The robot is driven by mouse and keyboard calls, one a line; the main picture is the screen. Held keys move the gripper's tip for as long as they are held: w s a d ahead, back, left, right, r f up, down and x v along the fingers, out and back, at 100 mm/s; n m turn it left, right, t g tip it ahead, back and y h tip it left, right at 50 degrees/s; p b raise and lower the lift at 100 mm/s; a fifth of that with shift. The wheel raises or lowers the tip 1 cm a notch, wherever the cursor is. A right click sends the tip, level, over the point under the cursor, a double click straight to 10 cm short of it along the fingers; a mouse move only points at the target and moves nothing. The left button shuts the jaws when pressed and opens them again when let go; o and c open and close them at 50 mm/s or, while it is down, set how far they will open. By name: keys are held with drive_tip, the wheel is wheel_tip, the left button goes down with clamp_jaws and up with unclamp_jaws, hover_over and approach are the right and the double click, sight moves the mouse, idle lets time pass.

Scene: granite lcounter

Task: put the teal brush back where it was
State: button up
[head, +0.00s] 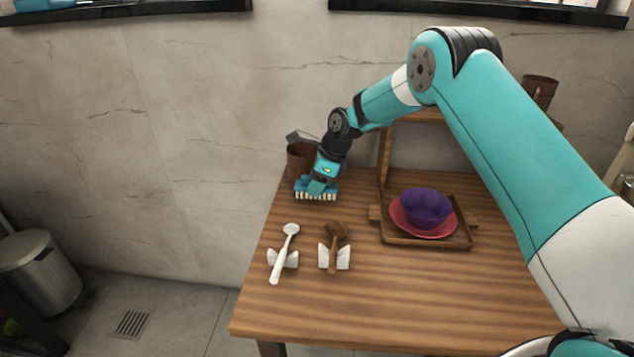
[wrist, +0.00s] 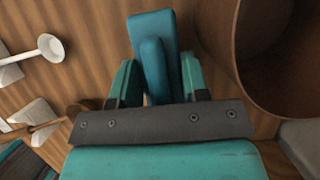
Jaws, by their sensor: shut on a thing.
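The teal brush (head: 316,190) has a teal back and pale bristles that point down in the head view. It is at the back left of the wooden table, in front of a brown pot. My gripper (head: 324,179) is over it and shut on it. In the wrist view the brush (wrist: 152,55) shows its teal handle between the two fingers of my gripper (wrist: 155,80). The bristles are hidden there. I cannot tell whether the bristles touch the table.
The brown pot (head: 300,161) stands right behind the brush. A white spoon (head: 284,250) and a brown wooden spoon (head: 334,245) lie on white rests in front. A wooden tray (head: 400,239) holds a red plate (head: 449,228) and purple bowl (head: 426,207). The table's (head: 390,290) front is clear.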

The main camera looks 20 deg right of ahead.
drive_tip(key=shift+f, duration=0.45)
drive_tip(key=o, duration=1.1)
drive_tip(key=p+v, duration=0.2)
drive_tip(key=v, duration=1.5)
drive_tip(key=s+a+r+n+p, duration=0.2)
drive_tip(key=s+a+r+n, duration=0.3)
drive_tip(key=s+r+n, duration=0.3)
drive_tip(key=s+a+r+n+p, duration=0.35)
drive_tip(key=s+r+n, duration=0.3)
drive_tip(key=s, duration=0.35)
drive_tip(key=s+n+p, duration=0.1)
drive_tip(key=s+n, duration=0.4)
drive_tip(key=s, duration=0.2)
drive_tip(key=s+a+n+g+p, duration=0.1)
drive_tip(key=s+n, duration=0.4)
drive_tip(key=s, duration=0.2)
drive_tip(key=s+a+r+n+p, duration=0.1)
drive_tip(key=s+n, duration=0.4)
drive_tip(key=s, duration=0.2)
drive_tip(key=shift+s+r+g, duration=0.1)
drive_tip(key=shift+s+g, duration=0.05)
drive_tip(key=shift+g, duration=0.25)
